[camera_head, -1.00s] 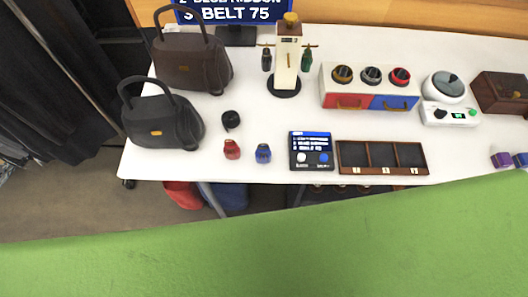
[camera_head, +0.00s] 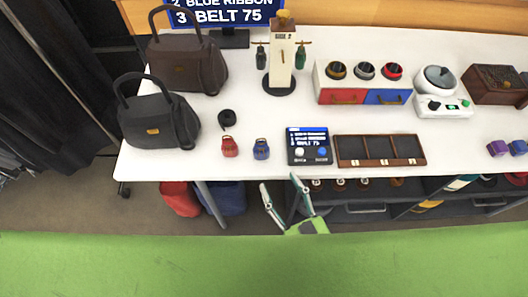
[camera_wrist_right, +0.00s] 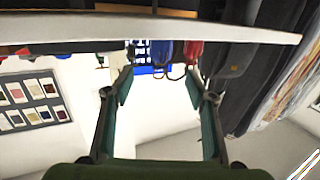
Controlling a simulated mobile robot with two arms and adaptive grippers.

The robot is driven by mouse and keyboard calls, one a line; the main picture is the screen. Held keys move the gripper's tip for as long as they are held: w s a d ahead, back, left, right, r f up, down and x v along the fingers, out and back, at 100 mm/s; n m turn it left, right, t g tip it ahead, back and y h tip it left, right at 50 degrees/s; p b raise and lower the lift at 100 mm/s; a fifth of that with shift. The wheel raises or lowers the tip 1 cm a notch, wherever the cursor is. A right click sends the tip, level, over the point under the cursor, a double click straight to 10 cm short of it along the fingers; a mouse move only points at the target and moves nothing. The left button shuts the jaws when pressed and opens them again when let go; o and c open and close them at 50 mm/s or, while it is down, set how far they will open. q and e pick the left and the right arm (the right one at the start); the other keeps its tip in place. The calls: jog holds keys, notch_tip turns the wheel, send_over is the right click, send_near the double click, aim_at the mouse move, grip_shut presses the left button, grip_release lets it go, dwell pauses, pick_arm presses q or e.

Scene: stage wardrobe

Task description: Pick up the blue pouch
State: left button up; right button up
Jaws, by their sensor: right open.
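The small blue pouch (camera_head: 261,149) stands on the white table (camera_head: 215,108) near its front edge, just right of a small red pouch (camera_head: 229,146). My right gripper (camera_head: 281,184) is open and empty. It appears in front of the table's front edge, below and slightly right of the blue pouch, apart from it. In the right wrist view, the blue pouch (camera_wrist_right: 163,52) shows beyond the open fingers (camera_wrist_right: 158,76), with the red pouch (camera_wrist_right: 193,49) beside it. My left gripper is not in view.
A black tape-like roll (camera_head: 227,118) lies behind the pouches, and a dark handbag (camera_head: 158,122) stands to the left. A control panel (camera_head: 309,147) and a wooden compartment tray (camera_head: 378,150) sit to the right. Shelves (camera_head: 370,205) are under the table.

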aim_at(264, 154)
jog(key=b+x, duration=0.2)
jog(key=x, duration=0.5)
jog(key=shift+w+a+f, duration=0.1)
jog(key=shift+w+a, duration=0.05)
jog(key=shift+w, duration=0.2)
jog(key=b+x, duration=0.2)
jog(key=x, duration=0.3)
jog(key=shift+a, duration=0.1)
jog(key=shift+r, duration=0.2)
jog(key=shift+c, duration=0.4)
jog(key=c, duration=1)
